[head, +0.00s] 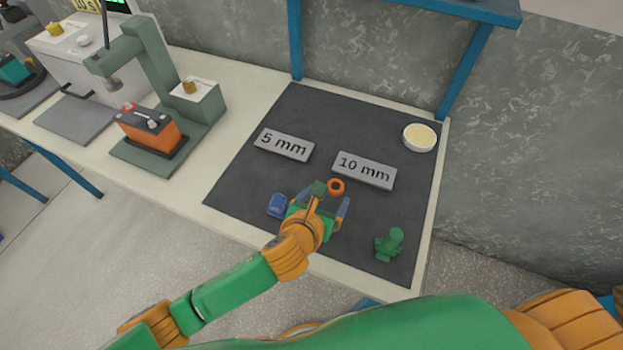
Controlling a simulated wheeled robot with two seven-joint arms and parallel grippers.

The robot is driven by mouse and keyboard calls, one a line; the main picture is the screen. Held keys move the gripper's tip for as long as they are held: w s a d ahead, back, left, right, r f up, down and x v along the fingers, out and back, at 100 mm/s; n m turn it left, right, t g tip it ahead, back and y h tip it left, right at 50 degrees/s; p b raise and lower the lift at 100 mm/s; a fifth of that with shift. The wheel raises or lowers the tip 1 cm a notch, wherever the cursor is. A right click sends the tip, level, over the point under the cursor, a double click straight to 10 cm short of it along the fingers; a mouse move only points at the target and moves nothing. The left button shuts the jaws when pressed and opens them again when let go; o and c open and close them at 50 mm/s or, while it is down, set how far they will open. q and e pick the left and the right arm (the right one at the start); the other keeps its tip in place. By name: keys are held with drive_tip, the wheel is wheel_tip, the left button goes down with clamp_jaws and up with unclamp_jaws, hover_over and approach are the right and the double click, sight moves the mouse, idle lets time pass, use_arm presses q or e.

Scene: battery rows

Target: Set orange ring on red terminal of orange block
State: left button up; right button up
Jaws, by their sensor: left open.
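The orange ring (336,187) is on the dark mat, just beyond my left gripper and close to the 10 mm label. The orange block (150,131) stands on the green press on the bench at left, with a dark top. Its red terminal (129,106) is at the left of that top, and a pale post stands to the right. My left gripper (322,199) is open over the mat, near the ring and not closed on it. My wrist hides part of the mat below. My right gripper is out of view.
A grey 5 mm plate (285,145) and 10 mm plate (364,170) lie on the mat (240,190). A blue piece (277,206) and small green piece (318,188) flank the gripper. A green figure-like piece (389,245) and cream bowl (420,137) are at right.

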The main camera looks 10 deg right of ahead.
sight(338, 183)
use_arm(q)
drive_tip(key=b+x, duration=0.1)
drive_tip(key=x, duration=0.4)
drive_tip(key=shift+d+f, duration=0.2)
drive_tip(key=shift+w+d+f, duration=0.15)
drive_tip(key=shift+w+d, duration=0.05)
drive_tip(key=shift+w, duration=0.2)
clamp_jaws()
